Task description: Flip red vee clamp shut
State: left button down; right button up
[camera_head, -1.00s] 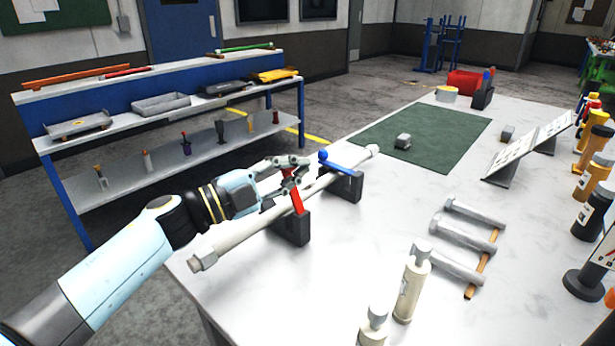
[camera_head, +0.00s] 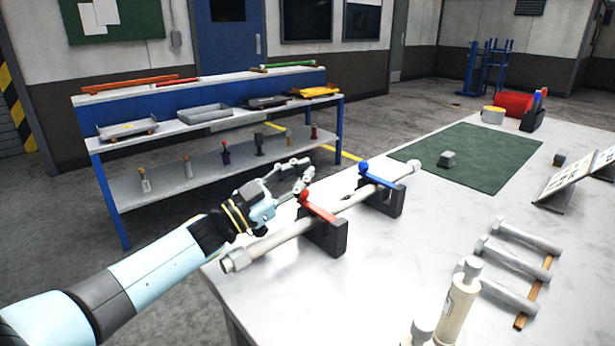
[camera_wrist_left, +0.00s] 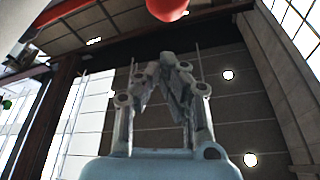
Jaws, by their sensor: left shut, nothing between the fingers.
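The red vee clamp (camera_head: 320,208) lies across the pale shaft (camera_head: 275,241) on the near dark vee block (camera_head: 328,238), its knob end towards my left gripper. The blue clamp (camera_head: 381,178) lies across the same shaft at the far vee block (camera_head: 388,202) at a similar low angle. My left gripper (camera_head: 304,178) is shut and empty, just above and behind the red knob; whether they touch is unclear. In the left wrist view the shut fingers (camera_wrist_left: 172,65) point up, with a rounded red end (camera_wrist_left: 167,8) beyond them. My right gripper is not in view.
Pale bottle-like cylinders (camera_head: 456,305) and several grey bolts (camera_head: 507,261) lie or stand on the table to the right. A blue-framed shelf (camera_head: 200,150) stands behind.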

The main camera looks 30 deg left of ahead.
pick_arm(q)
jog(key=shift+w+a+f, duration=0.1)
jog(key=shift+a+f, duration=0.2)
jog(key=shift+f, duration=0.05)
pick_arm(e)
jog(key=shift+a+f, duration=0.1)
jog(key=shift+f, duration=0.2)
pick_arm(q)
notch_tip(320, 180, up, 5)
jog(key=p, duration=0.4)
jog(key=d+f+b+v, duration=0.1)
jog(key=b+v, duration=0.1)
jog(key=v, duration=0.8)
jog(key=shift+f+b, duration=0.15)
jog(key=shift+b, duration=0.2)
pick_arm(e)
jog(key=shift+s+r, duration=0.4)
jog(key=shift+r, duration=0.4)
